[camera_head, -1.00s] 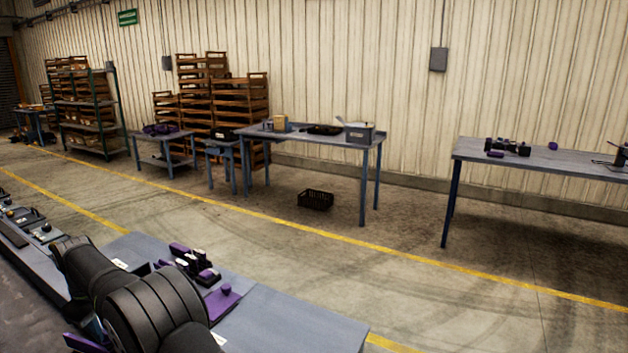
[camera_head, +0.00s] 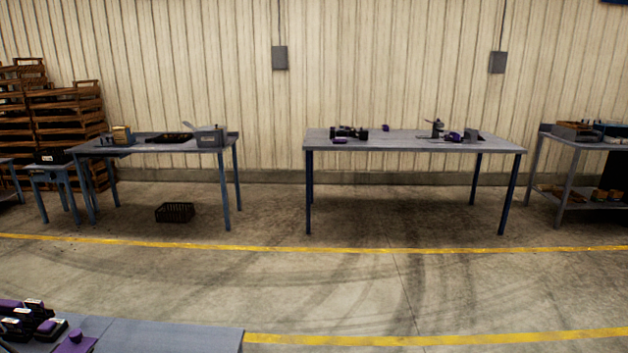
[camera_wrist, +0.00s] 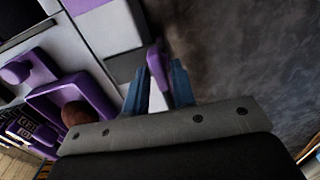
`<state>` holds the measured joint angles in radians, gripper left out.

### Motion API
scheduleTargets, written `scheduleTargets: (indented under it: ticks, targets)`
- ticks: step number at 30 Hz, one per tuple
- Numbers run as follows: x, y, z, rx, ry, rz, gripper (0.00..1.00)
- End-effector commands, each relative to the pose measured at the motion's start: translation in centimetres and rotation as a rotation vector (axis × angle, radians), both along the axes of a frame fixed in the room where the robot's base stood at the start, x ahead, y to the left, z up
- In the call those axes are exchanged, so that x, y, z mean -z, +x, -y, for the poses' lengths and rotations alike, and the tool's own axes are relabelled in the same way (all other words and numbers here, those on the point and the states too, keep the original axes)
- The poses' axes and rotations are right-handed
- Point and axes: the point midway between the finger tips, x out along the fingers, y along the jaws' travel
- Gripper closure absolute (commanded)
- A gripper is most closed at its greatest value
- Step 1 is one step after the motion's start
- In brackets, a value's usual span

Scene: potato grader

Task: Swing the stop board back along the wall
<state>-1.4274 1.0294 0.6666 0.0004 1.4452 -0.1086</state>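My gripper (camera_wrist: 159,72) shows in the wrist view, with two blue fingers a small gap apart. A narrow purple piece (camera_wrist: 157,58) stands between the fingertips, with a pale strip below it. The purple piece looks close to or against the right finger; I cannot tell whether both fingers press on it. I cannot tell whether it is the stop board. To the left, a purple tray (camera_wrist: 48,97) holds a round brown thing like a potato (camera_wrist: 76,114). My gripper does not show in the head view.
In the head view, a grey bench top (camera_head: 170,333) with purple and black parts (camera_head: 30,322) is at the lower left. Two tables (camera_head: 150,146) (camera_head: 415,146) stand by the wall, with a black crate (camera_head: 175,212) on the floor. The floor between is clear.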

Motion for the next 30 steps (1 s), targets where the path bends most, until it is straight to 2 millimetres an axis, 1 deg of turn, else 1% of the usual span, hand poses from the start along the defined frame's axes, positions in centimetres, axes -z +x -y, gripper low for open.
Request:
scheduleTargets:
  ticks: [5, 21, 25, 30]
  targets:
    - [-0.3, 0.0, 0.0, 0.000, 0.000, 0.000, 0.76]
    - [-4.5, 0.0, 0.0, 0.000, 0.001, 0.001, 0.76]
    - [-4.9, 0.0, 0.0, 0.000, -0.001, 0.000, 0.76]
    - [-5.0, 0.0, 0.0, 0.000, -0.001, 0.000, 0.76]
